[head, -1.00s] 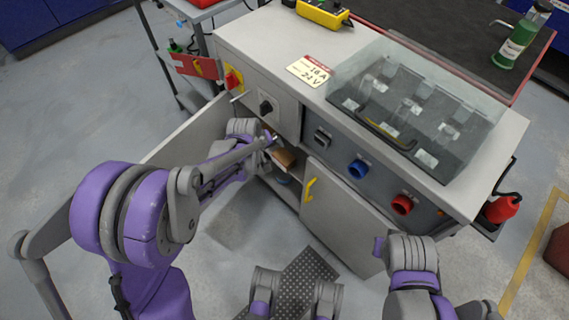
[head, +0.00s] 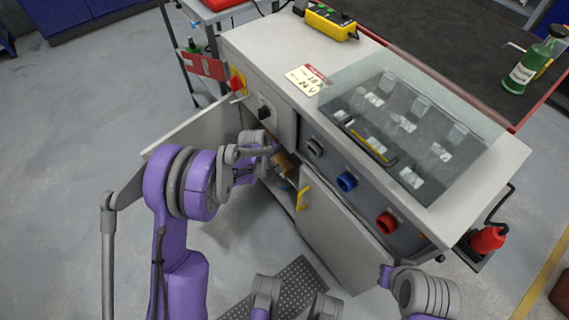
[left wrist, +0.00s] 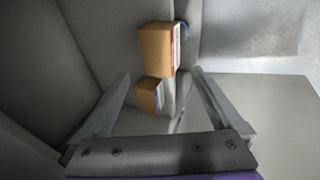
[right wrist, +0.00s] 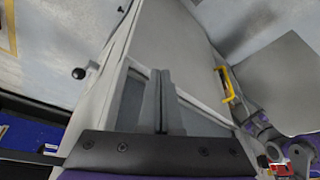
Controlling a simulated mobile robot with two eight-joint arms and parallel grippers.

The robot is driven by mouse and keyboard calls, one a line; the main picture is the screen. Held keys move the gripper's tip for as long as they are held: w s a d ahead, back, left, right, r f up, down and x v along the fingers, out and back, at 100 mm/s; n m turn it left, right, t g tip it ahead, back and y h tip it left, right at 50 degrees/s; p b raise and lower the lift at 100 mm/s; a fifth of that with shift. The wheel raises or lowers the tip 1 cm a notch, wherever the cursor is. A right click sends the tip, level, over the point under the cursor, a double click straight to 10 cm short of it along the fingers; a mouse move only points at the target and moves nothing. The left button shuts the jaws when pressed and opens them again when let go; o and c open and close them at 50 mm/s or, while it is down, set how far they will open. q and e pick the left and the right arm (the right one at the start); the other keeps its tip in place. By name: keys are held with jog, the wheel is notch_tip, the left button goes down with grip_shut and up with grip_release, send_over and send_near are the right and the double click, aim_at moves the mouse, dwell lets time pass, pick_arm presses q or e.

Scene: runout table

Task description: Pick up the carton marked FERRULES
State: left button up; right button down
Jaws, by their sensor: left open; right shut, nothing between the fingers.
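Two brown cartons show in the left wrist view: a larger one (left wrist: 156,49) with a white and red label on its side, and a smaller one (left wrist: 149,94) nearer me. The printing on both is too small to read, so I cannot tell which is marked FERRULES. My left gripper (left wrist: 161,76) is open, with the cartons ahead between its fingers and nothing held. In the head view a brown carton (head: 284,163) shows in the open cabinet, right by my left gripper. My right gripper (right wrist: 160,74) is shut and empty, over the outside of the cabinet.
The grey cabinet (head: 258,42) has its left door (head: 185,132) open and its right door (head: 335,238) with a yellow handle (head: 302,198) beside the opening. Blue (head: 346,182) and red (head: 386,221) sockets stick out of its front.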

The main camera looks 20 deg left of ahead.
aim_at(281, 164)
pick_arm(q)
jog(key=x, duration=0.4)
jog(key=shift+f+b, duration=0.25)
jog(key=shift+b, duration=0.15)
jog(key=x, duration=0.2)
jog(key=b+x, duration=0.1)
jog(key=x, duration=0.2)
jog(key=shift+s+d+f+b, duration=0.1)
jog(key=shift+d+f+b, duration=0.2)
jog(key=shift+f, duration=0.05)
jog(key=c, duration=1.3)
jog(key=shift+r, duration=0.15)
